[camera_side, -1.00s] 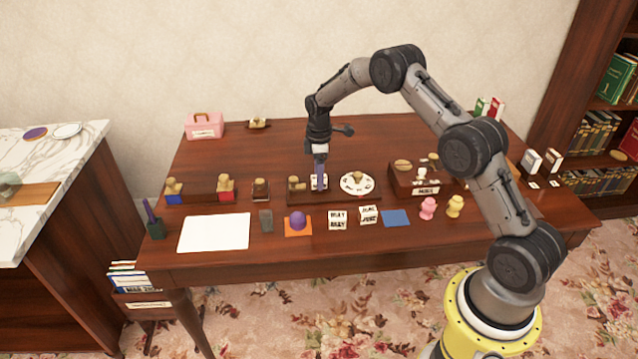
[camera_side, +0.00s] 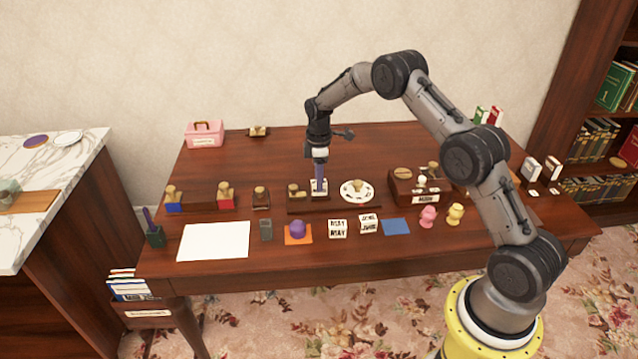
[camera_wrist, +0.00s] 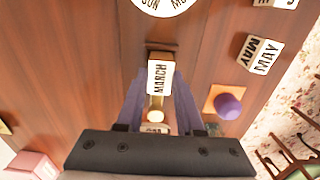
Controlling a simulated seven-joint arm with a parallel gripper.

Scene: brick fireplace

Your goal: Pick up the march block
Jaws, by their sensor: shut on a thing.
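The march block (camera_wrist: 160,77) is white with "MARCH" in black letters. In the wrist view it sits between the tips of my gripper (camera_wrist: 159,98), whose purple fingers are shut on its sides.
A round white dial (camera_side: 348,198) stands close on the right. Month blocks MAY (camera_side: 338,229) and JUNE (camera_side: 368,223) lie in front, beside a purple dome on an orange square (camera_side: 298,240). A wooden box (camera_side: 405,190) is further right.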

